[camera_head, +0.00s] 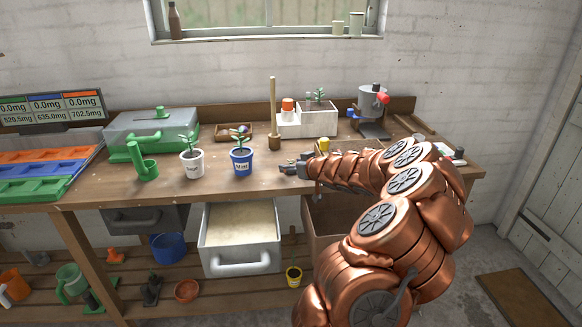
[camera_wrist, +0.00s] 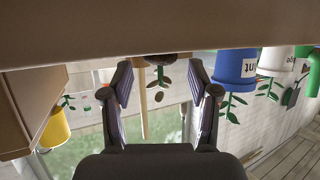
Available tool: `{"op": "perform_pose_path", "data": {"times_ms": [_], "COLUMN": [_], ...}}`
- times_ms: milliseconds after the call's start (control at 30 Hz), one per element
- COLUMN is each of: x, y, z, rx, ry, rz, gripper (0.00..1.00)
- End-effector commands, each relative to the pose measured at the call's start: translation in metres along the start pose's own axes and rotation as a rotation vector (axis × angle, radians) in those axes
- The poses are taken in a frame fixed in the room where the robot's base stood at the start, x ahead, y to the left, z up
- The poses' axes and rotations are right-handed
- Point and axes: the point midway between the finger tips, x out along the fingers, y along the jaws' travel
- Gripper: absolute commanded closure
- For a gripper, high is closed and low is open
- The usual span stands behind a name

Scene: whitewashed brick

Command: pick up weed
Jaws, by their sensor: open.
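My gripper (camera_head: 289,168) is open and low over the workbench, to the right of the blue pot. The wrist view is upside down and shows its two fingers (camera_wrist: 163,100) apart. A small plant (camera_wrist: 163,78) with dark oval leaves and a dark rounded base shows between the fingers; it may be the weed. I cannot tell how far beyond the fingertips it is. I cannot pick it out in the head view. The blue mint pot (camera_head: 241,163) and white pot (camera_head: 192,164) hold green plants; they also show in the wrist view (camera_wrist: 236,68) (camera_wrist: 275,58).
A wooden-handled tool (camera_head: 273,115) stands behind my gripper. A white planter (camera_head: 307,124) and a shallow tray (camera_head: 233,139) are behind. A yellow object (camera_head: 324,143) is close by my arm. The open drawer (camera_head: 240,262) juts out below. The bench front (camera_head: 150,198) is mostly bare.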

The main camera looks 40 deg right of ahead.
Motion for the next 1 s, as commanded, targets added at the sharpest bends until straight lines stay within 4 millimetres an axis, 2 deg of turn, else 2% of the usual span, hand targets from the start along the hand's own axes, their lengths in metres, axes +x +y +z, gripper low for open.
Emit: {"op": "perform_pose_path", "data": {"times_ms": [200, 500, 1000], "x": [0.0126, 0.0136, 0.0133], "y": [-0.0013, -0.0008, -0.0004], "z": [-0.0002, 0.0000, 0.0000], "rx": [0.000, 0.000, 0.000], "ry": [-0.001, -0.001, -0.001], "rz": [-0.002, 0.000, 0.000], "gripper": [0.40, 0.41, 0.93]}}
